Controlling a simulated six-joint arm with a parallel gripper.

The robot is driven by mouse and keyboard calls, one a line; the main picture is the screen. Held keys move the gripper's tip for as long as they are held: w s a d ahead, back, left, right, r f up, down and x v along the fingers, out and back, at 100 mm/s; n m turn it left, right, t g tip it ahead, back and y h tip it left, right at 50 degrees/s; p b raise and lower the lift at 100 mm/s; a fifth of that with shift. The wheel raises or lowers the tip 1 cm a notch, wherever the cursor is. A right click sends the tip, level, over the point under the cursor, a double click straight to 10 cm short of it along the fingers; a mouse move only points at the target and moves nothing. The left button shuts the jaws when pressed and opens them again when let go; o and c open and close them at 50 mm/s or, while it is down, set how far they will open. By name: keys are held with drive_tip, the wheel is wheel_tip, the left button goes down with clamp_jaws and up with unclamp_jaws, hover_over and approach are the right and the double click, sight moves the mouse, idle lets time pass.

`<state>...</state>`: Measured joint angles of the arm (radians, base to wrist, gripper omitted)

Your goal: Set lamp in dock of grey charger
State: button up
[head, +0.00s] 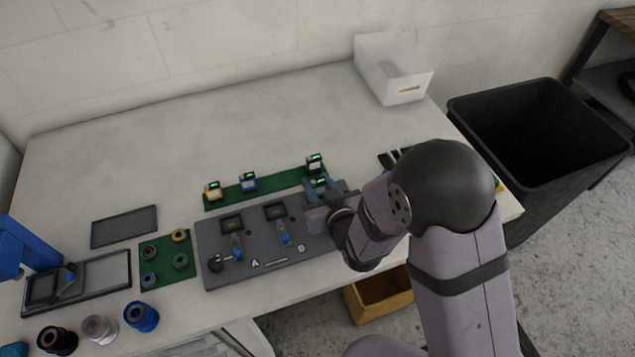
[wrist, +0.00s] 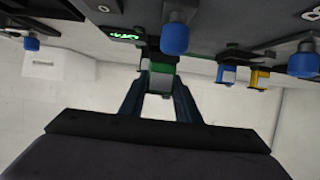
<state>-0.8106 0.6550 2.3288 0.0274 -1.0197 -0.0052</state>
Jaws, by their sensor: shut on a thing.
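My gripper (head: 319,188) is low over the right end of the grey board, just in front of the dark grey charger (head: 314,165). In the wrist view its two fingers (wrist: 160,88) close on a small lamp (wrist: 161,68) that looks green and grey. In the head view the fingers mostly hide the lamp; a bit of green shows there. I cannot tell whether the lamp touches the dock.
A blue charger (head: 248,182) and a yellow charger (head: 212,191) stand left on the strip. The grey board (head: 222,268) has blue knobs (head: 284,238). A white bin (head: 394,72) stands at the back and a black bin (head: 530,120) beside the table.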

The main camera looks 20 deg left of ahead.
sight(319, 191)
drive_tip(key=shift+f+b, duration=0.9)
idle(1.1)
drive_tip(key=o, duration=1.1)
drive_tip(key=shift+o, duration=0.2)
drive_tip(key=b+v, duration=0.1)
drive_tip(key=v, duration=0.4)
drive_tip(key=shift+f, duration=0.1)
drive_tip(key=shift+s+d+r+p, duration=0.2)
drive_tip(key=shift+r+p, duration=0.15)
drive_tip(key=shift+p, duration=0.45)
drive_tip(key=p+v, duration=0.1)
drive_tip(key=p, duration=0.2)
drive_tip(key=shift+s+d, duration=0.2)
drive_tip(key=shift+p, duration=0.3)
